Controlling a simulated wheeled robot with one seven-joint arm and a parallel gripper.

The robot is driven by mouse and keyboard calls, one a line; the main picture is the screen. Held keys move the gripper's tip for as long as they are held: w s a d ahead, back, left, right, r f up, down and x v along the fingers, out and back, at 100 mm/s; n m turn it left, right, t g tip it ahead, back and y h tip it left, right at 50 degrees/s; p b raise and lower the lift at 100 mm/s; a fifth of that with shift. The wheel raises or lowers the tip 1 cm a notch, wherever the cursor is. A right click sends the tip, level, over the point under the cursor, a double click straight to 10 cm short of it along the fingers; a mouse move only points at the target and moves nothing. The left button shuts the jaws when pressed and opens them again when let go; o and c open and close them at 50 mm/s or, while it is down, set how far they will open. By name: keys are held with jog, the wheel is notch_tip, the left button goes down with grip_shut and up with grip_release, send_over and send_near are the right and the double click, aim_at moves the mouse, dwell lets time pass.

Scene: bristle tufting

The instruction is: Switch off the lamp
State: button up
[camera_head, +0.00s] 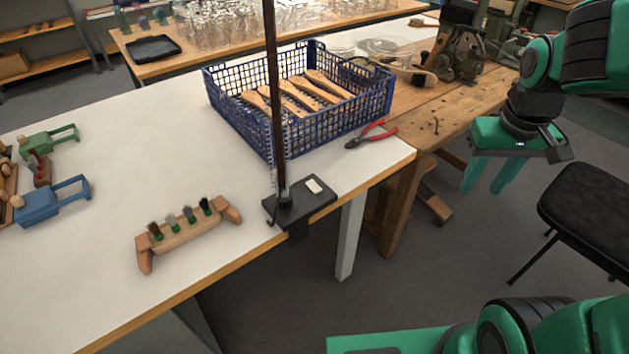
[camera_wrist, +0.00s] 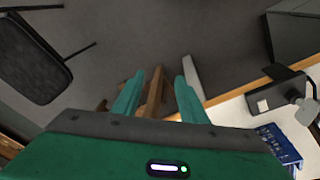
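The lamp's dark pole (camera_head: 275,110) rises from a black base (camera_head: 300,207) at the front edge of the white table. A small white rocker switch (camera_head: 314,186) sits on top of the base. The upper end of the pole is outside the head view. In the wrist view the lamp base (camera_wrist: 283,93) is at the right, with a grey rounded part, perhaps the lamp head (camera_wrist: 306,112), beside it. My gripper (camera_head: 486,186) is open and empty, over the floor to the right of the table and well apart from the lamp. Its two fingers (camera_wrist: 156,88) are spread in the wrist view.
A blue crate (camera_head: 235,118) of wooden brushes and red-handled pliers (camera_head: 372,135) lie behind the base. A wooden holder with bristle tufts (camera_head: 188,235) is to its left. A wooden workbench (camera_head: 440,115) and a black stool (camera_head: 590,205) stand near my arm.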

jog(key=w+a+f+n+t+y, duration=0.15)
jog(key=w+a+n, duration=0.25)
jog(key=w+a, duration=0.6)
jog(key=n+y, duration=0.2)
jog(key=n, duration=0.2)
send_near(315, 187)
jog(key=shift+t, duration=0.25)
jog(key=x, duration=0.7)
jog(key=shift+s, duration=0.2)
jog(key=shift+c, duration=0.6)
